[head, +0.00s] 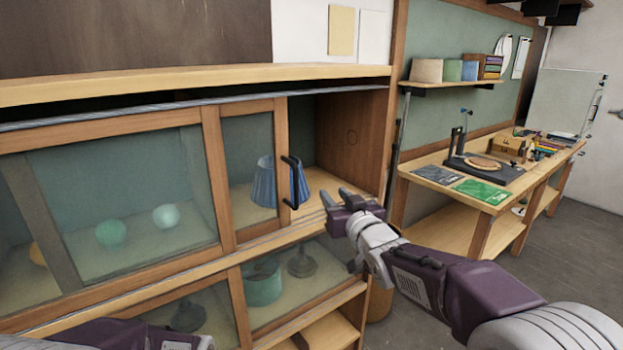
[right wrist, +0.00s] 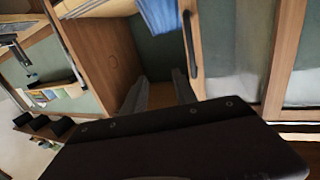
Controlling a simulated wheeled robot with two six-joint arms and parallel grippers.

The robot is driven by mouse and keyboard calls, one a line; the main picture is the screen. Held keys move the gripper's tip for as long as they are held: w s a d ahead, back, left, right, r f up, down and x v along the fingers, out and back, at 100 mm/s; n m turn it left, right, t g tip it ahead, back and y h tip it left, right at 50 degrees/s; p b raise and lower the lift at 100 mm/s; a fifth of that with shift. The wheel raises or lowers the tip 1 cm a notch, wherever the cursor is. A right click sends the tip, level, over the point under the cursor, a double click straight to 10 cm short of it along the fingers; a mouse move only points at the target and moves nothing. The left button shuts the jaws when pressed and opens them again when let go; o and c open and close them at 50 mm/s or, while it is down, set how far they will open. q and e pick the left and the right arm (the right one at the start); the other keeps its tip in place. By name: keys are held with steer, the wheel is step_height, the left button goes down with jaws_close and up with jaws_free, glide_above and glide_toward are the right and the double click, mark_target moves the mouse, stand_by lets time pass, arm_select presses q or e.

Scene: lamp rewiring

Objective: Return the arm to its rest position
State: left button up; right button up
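My right gripper (head: 335,198) is in front of the cabinet's open right section, and its two fingers are apart with nothing between them. In the right wrist view the fingers (right wrist: 160,92) also stand apart and empty. The sliding glass door (head: 245,150) with a black handle (head: 291,182) stands just left of the gripper, apart from it. A blue pleated lampshade (head: 262,182) sits on the upper shelf, partly behind that door. Only a part of my left arm shows at the bottom left, and its fingers are out of the picture.
Round glass shades (head: 165,216) are behind the left pane. A teal shade (head: 262,282) and a dark lamp base (head: 301,262) are on the lower shelf. A workbench (head: 430,175) with a green mat (head: 482,191) and tools stands at the right. Floor (head: 575,240) is clear there.

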steer(key=s+d+f+m+g+h, duration=0.25)
steer(key=s+d+f, duration=0.3)
steer(key=f, duration=0.45)
steer(key=s+d+f+m+g+h, duration=0.15)
steer(key=s+d+f+g, duration=0.35)
steer(key=f, duration=0.5)
steer(key=s+d+f+g, duration=0.1)
steer(key=s+f+g, duration=0.3)
steer(key=s, duration=0.6)
steer(key=s+d+f+g+h, duration=0.1)
steer(key=s+f+g, duration=0.3)
steer(key=s+f, duration=0.4)
steer(key=s, duration=0.3)
steer(key=shift+d+f, duration=0.15)
steer(key=shift+d, duration=0.25)
